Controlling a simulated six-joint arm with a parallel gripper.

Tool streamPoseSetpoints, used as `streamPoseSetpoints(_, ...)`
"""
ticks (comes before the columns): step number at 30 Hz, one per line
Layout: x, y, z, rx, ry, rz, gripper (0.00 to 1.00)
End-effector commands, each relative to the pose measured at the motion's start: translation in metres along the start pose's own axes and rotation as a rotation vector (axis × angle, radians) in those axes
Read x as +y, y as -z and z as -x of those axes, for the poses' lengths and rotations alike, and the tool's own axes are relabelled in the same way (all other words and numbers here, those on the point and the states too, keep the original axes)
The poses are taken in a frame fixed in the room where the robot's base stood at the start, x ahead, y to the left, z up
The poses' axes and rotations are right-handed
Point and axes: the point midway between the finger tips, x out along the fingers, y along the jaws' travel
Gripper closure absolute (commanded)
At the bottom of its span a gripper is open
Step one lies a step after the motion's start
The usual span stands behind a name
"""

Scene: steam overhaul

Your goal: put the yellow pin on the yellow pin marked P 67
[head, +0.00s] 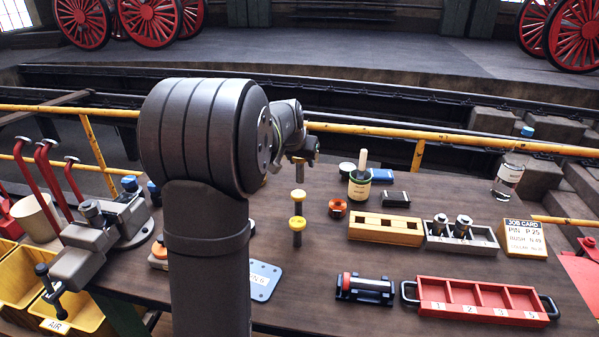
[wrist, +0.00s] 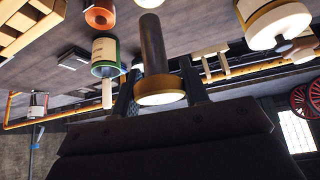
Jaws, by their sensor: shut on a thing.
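My gripper (head: 303,142) is shut on a pin, seen in the wrist view between its two dark fingers (wrist: 160,84). The held pin (wrist: 154,45) has a dark grey shaft and a yellow head with a pale end face. The held pin is apart from both. A large yellow-rimmed head (wrist: 272,22) shows at upper right in the wrist view. I cannot read P 67 anywhere.
An orange ring part (head: 338,208), a brush pot (head: 359,184), a wooden block with holes (head: 386,229) and a grey tray with dark pins (head: 461,238) stand right of the yellow pins. A red compartment tray (head: 480,300), job card (head: 523,238) and vice (head: 100,235) flank the table.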

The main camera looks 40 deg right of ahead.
Motion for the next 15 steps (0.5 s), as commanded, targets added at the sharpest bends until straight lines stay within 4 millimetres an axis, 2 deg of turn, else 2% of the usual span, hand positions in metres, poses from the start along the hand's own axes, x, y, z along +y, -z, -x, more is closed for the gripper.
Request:
streamPoseSetpoints(5,-0.006,-0.001,-0.007,0.003,0.001,0.0,0.97)
streamPoseSetpoints(12,-0.005,-0.018,-0.033,0.003,-0.001,-0.001,0.97)
streamPoseSetpoints(15,-0.005,-0.021,-0.037,0.005,-0.001,-0.001,0.97)
